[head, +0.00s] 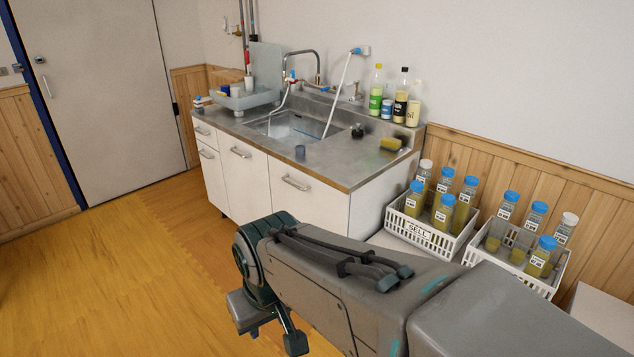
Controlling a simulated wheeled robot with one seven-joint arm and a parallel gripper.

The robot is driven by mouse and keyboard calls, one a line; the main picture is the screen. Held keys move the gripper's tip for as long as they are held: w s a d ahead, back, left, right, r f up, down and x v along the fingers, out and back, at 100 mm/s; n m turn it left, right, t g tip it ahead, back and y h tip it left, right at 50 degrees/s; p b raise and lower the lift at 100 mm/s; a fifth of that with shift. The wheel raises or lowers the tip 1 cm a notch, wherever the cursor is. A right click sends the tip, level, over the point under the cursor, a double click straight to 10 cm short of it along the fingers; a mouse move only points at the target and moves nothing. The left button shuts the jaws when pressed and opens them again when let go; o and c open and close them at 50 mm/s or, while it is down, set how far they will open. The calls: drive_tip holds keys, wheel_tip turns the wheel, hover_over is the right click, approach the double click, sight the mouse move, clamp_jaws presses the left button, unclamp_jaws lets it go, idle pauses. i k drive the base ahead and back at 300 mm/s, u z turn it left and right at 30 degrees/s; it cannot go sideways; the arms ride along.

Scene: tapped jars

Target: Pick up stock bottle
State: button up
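Several clear bottles with yellowish liquid, white labels and mostly blue caps stand in two white crates at the right; which is the stock bottle I cannot tell. In the left crate (407,229), a blue-capped bottle (443,214) stands at the front, with others around it and a white-capped bottle (425,172) at the back. In the right crate (480,259) are a front blue-capped bottle (540,259) and a white-capped bottle (563,231). My gripper (270,327) hangs low over the floor, left of the crates and apart from them. Its fingers are partly hidden by my arm.
A sink counter (350,172) with white drawers stands behind my arm. The wooden floor (110,270) at the left is clear.

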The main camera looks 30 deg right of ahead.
sight(414, 196)
drive_tip(key=i, duration=1.5)
drive_tip(key=z, duration=1.15)
drive_tip(key=i, duration=0.8)
drive_tip(key=z, duration=1.25)
drive_tip(key=i, duration=0.3)
drive_tip(key=z, duration=0.2)
